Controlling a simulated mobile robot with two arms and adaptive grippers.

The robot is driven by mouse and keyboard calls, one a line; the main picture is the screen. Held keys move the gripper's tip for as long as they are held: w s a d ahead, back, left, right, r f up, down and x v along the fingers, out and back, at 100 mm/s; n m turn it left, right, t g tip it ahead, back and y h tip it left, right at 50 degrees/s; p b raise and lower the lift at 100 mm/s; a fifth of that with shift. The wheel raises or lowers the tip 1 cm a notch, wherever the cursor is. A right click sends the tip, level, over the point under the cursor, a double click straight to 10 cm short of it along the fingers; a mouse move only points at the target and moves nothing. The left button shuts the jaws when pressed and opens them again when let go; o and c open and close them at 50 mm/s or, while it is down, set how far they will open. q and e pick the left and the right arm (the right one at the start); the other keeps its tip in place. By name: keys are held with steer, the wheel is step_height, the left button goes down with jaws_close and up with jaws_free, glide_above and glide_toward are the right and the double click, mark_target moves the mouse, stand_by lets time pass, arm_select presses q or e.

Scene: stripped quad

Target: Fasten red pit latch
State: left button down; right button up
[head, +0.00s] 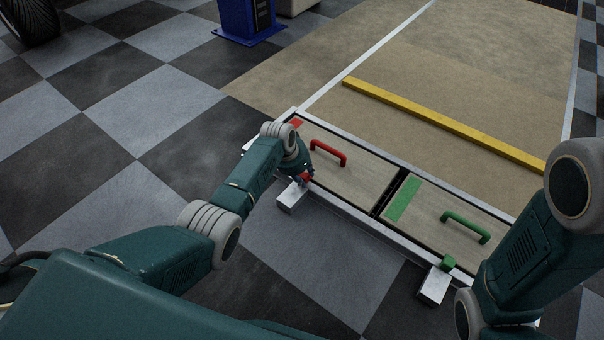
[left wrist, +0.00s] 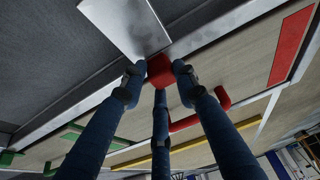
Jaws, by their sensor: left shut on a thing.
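The red latch (head: 306,177) is a small red block at the near edge of the red-marked pit cover (head: 345,180), beside a silver bracket (head: 290,197). My left gripper (head: 302,174) is at the latch, seen from behind and partly hidden by its own wrist. In the left wrist view, its blue fingers (left wrist: 158,80) are closed around the red latch (left wrist: 160,68), which sits against the silver bracket (left wrist: 125,25). The cover lies in its frame and has a red handle (head: 328,150). My right arm shows at the right, but its gripper does not.
A green-marked cover (head: 440,215) with a green handle (head: 466,227) lies to the right, with a green latch (head: 448,263) at its near edge. A yellow bar (head: 440,120) lies behind the covers. A blue stand (head: 245,20) is at the back.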

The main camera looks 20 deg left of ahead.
arm_select(q)
steer(key=c, duration=1.7)
jaws_free()
steer(key=shift+w+a+r, duration=0.25)
steer(key=shift+w+a, duration=0.1)
steer(key=shift+w, duration=0.15)
steer(key=shift+o, duration=1.3)
steer(key=shift+d+f, duration=0.1)
steer(key=shift+s+a+r, duration=0.2)
steer(key=shift+s+r, duration=0.05)
steer(key=shift+r, duration=0.35)
steer(key=d+v, duration=0.1)
steer(key=v, duration=0.9)
steer(key=shift+s+a+r, duration=0.15)
steer(key=shift+s+r, duration=0.05)
steer(key=shift+r, duration=0.1)
